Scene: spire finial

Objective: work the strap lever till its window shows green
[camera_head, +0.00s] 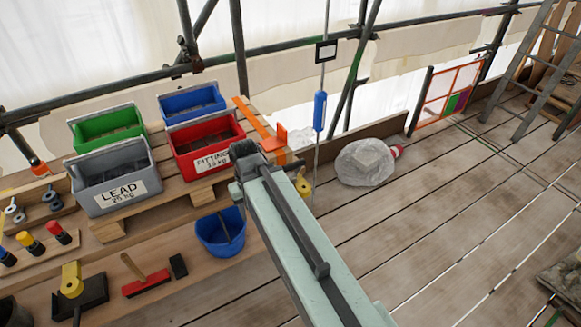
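An orange strap (250,116) runs over the right side of the wooden pallet, beside the red crate. An orange upright piece, which looks like the strap's lever (281,136), stands at its near end. I cannot make out a window on it or any green there. My gripper (246,152) is the dark end of my pale green arm, in front of the red crate's right corner and left of the lever. I cannot tell whether it touches anything. Its fingers are too small and hidden to show whether it is open or shut.
The pallet (195,192) carries green (108,127), blue (191,103), red (207,141) and grey LEAD (115,182) crates. A blue bucket (221,232) stands in front. A rod with a blue grip (320,110) hangs right of the lever.

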